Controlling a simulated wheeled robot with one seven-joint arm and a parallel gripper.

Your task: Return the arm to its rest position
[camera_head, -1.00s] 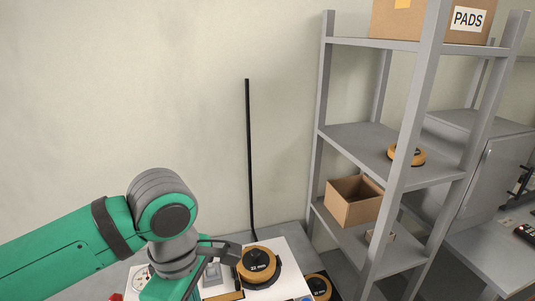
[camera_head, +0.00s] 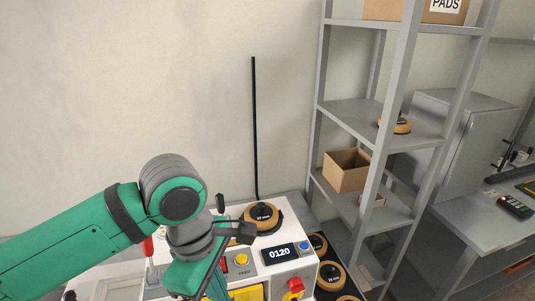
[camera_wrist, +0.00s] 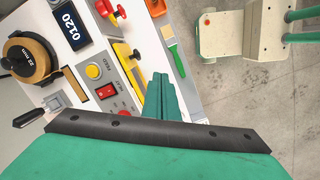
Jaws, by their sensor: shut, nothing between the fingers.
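My gripper (camera_wrist: 163,98) shows in the wrist view as green fingers held together with nothing between them. It is over the white machine (camera_wrist: 150,50), near its edge; I cannot tell the exact height. In the head view my green arm (camera_head: 85,238) reaches in from the left and bends down at a grey joint. The arm hides part of the machine (camera_head: 300,268), and the fingertips cannot be made out there.
The machine carries a display reading 0120 (camera_head: 279,254), an orange-rimmed 22 mm disc (camera_head: 262,214) and a red knob (camera_head: 295,286). More discs (camera_head: 331,273) lie to its right. A grey shelf rack (camera_head: 398,80) holds an open box (camera_head: 347,170). A thin black pole (camera_head: 255,125) stands behind.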

